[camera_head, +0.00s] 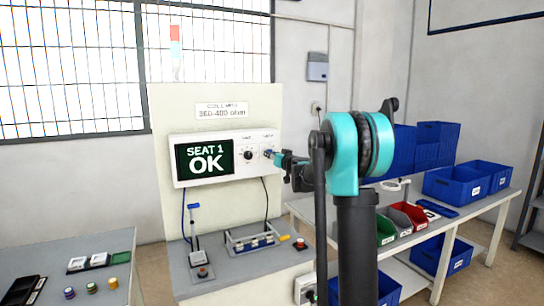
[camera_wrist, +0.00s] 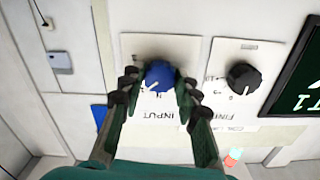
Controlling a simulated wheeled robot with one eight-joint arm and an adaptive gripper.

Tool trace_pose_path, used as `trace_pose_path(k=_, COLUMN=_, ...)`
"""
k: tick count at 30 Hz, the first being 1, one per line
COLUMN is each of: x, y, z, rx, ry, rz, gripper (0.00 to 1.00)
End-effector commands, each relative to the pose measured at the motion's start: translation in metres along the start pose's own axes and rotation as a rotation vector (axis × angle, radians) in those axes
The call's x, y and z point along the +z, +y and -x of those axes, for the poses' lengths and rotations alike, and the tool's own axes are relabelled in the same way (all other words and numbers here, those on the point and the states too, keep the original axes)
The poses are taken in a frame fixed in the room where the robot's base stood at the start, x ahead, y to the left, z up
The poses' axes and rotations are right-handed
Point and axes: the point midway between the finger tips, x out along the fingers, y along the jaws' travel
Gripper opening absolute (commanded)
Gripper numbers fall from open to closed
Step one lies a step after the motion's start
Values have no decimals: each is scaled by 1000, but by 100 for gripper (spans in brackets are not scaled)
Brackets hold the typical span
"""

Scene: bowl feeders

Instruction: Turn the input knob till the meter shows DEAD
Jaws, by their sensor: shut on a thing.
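The meter (camera_head: 181,180) is a white box on an upright panel, and its dark screen (camera_head: 206,178) reads "SEAT 1 OK". A blue knob, the input knob (camera_wrist: 158,77), sits over the upside-down label "INPUT" in the wrist view. My gripper (camera_wrist: 156,86) is shut on this knob, one finger at each side. In the head view my gripper (camera_head: 274,156) reaches the right end of the meter and mostly hides the blue knob. A black knob (camera_wrist: 243,78) labelled "FINE" is beside it, and this black knob (camera_head: 248,155) also shows in the head view.
Below the meter, a grey bench (camera_head: 235,267) holds a rack (camera_head: 255,240) and a small stand with a blue cable. Blue bins (camera_head: 458,185) and red and green bins stand on the right table. A left table (camera_head: 60,285) holds small coloured parts.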

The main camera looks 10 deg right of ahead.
Motion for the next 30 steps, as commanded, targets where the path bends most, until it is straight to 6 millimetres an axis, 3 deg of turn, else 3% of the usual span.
trace_pose_path(k=15, x=0, y=0, z=0, rx=0, ry=0, rz=-390, gripper=3)
trace_pose_path(k=30, x=0, y=0, z=0, rx=1, ry=0, rz=-543, gripper=3)
